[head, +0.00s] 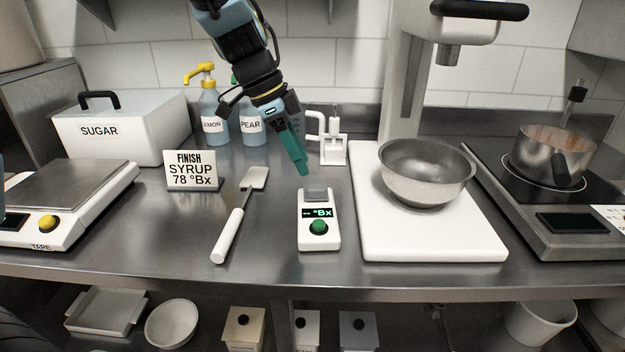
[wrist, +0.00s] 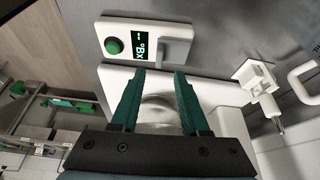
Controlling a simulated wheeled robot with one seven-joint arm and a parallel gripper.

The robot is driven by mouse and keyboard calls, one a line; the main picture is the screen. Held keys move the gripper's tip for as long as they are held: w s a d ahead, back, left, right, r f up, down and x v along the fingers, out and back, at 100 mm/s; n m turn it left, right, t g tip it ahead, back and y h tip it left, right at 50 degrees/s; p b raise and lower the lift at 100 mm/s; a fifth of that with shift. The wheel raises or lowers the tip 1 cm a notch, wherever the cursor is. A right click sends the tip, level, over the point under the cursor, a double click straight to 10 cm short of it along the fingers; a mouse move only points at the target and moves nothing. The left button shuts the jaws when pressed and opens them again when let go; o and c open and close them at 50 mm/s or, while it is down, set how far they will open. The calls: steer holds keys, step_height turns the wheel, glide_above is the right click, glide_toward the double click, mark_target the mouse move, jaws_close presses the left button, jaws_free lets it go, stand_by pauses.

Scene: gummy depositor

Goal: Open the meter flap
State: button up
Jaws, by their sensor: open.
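The meter (head: 319,236) is a small white box on the steel counter, with a lit "°Bx" display and a green button. Its grey flap (head: 317,194) is at the far end, behind the display, and looks lowered. In the wrist view the meter (wrist: 126,28) is at the top, with the flap (wrist: 175,52) at its right end. My gripper (head: 304,172) points down, above and just behind the flap, apart from it. In the wrist view my gripper (wrist: 159,73) has its two green fingers spread, with nothing held between them.
A white spatula (head: 231,234) lies left of the meter. A steel bowl (head: 427,172) stands on a white base (head: 440,240) to the right. A small white stand (head: 333,150) and pump bottles (head: 251,125) are behind. The counter just around the meter is clear.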

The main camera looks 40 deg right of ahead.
mark_target(315, 188)
steer(key=p+x, duration=0.1)
steer(key=x, duration=0.6)
steer(key=shift+s+a, duration=0.1)
jaws_close()
stand_by(0.4)
